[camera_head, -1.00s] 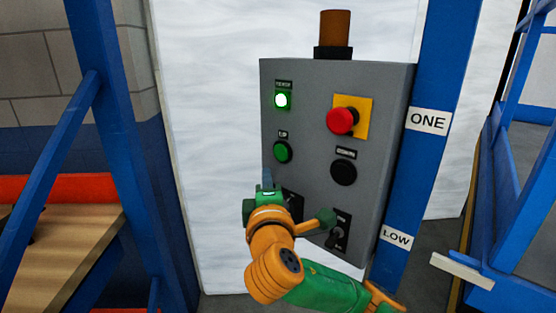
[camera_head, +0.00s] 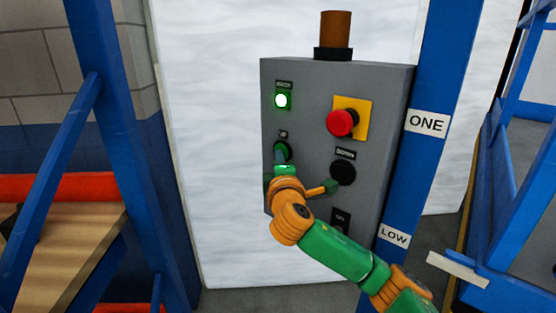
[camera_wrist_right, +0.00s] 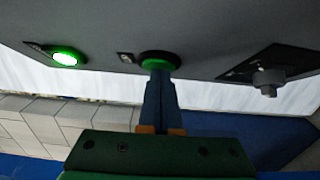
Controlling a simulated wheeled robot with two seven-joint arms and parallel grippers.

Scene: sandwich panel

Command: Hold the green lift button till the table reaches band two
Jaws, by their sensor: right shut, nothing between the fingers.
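The green lift button (camera_head: 283,149) is on the left side of the grey control box, under a small label; it also shows in the wrist view (camera_wrist_right: 160,58). My right gripper (camera_head: 279,158) is shut and empty, with its fingertips (camera_wrist_right: 159,76) at the button's face. They seem to touch it, but how far it is pressed I cannot tell. The table's blue frame (camera_head: 508,215) stands at the right, with a white pointer (camera_head: 458,269) near the height of the LOW label (camera_head: 394,235). The ONE label (camera_head: 427,123) is higher on the blue post. No band two label is in view.
The box (camera_head: 310,90) also carries a lit green lamp (camera_head: 282,100), a red stop button (camera_head: 342,122) on yellow, a black down button (camera_head: 343,172) and a switch (camera_head: 340,220). A wooden surface (camera_head: 75,245) and blue posts stand at the left.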

